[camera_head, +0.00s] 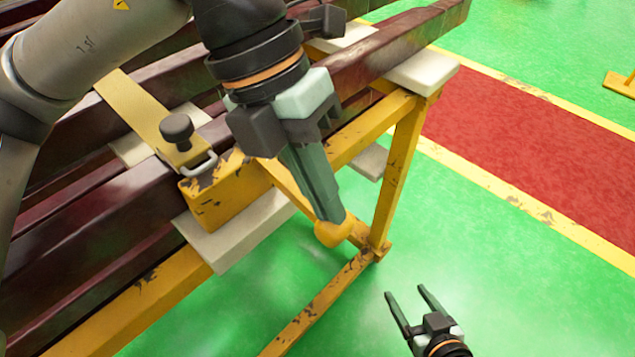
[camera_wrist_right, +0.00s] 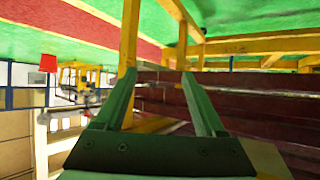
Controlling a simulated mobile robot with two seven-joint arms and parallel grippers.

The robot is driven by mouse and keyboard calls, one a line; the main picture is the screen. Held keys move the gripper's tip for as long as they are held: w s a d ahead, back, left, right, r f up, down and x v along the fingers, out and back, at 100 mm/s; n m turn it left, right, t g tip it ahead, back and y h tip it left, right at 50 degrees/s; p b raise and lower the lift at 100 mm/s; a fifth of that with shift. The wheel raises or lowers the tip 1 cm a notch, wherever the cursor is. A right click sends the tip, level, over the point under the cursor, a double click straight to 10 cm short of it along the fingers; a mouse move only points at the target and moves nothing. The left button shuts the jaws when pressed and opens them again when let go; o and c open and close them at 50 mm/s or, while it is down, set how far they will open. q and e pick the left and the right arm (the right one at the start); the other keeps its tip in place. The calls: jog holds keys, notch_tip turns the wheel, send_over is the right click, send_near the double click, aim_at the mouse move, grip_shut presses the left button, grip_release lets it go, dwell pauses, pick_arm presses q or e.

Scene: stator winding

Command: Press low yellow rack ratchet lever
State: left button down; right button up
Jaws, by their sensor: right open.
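The yellow rack (camera_head: 400,170) carries long dark red bars. A yellow ratchet lever (camera_head: 335,232) with a rounded end sticks out low from the rack's near side, over the green floor. My left gripper (camera_head: 332,218) points down at it, its green fingers close together on the rounded end; the fingers hide part of the lever. My right gripper (camera_head: 405,292) is open and empty, low over the floor and apart from the rack. In the right wrist view its two fingers (camera_wrist_right: 160,110) are spread with nothing between them.
A yellow strap with a black knob (camera_head: 176,128) crosses the bars (camera_head: 100,210). White pads (camera_head: 235,232) sit under the bars. A red walkway (camera_head: 530,150) with yellow edge lines lies to the right. Green floor around my right gripper is clear.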

pick_arm(q)
jog(key=shift+s+d+f+t+y+b, duration=0.1)
jog(key=shift+f+t+y+b, duration=0.3)
jog(key=shift+f, duration=0.7)
pick_arm(e)
jog(key=w+r+n+t+y, duration=0.1)
jog(key=w+r+t, duration=0.2)
jog(key=r, duration=0.4)
jog(key=shift+w+r+t, duration=0.25)
jog(key=shift+r+t, duration=0.05)
pick_arm(q)
jog(key=shift+s, duration=0.1)
pick_arm(e)
jog(key=shift+a, duration=0.1)
pick_arm(q)
jog(key=shift+r, duration=0.2)
notch_tip(320, 180, up, 14)
jog(key=s+p, duration=0.1)
jog(key=p, duration=0.3)
jog(key=shift+s+a, duration=0.2)
jog(key=shift+s, duration=0.05)
pick_arm(e)
jog(key=s+f+m+g+h, duration=0.1)
jog(key=s+f+g, duration=0.5)
jog(key=f, duration=0.4)
jog(key=shift+s+a+f, duration=0.2)
jog(key=shift+s+a, duration=0.15)
jog(key=shift+s, duration=0.55)
pick_arm(q)
jog(key=shift+f, duration=0.15)
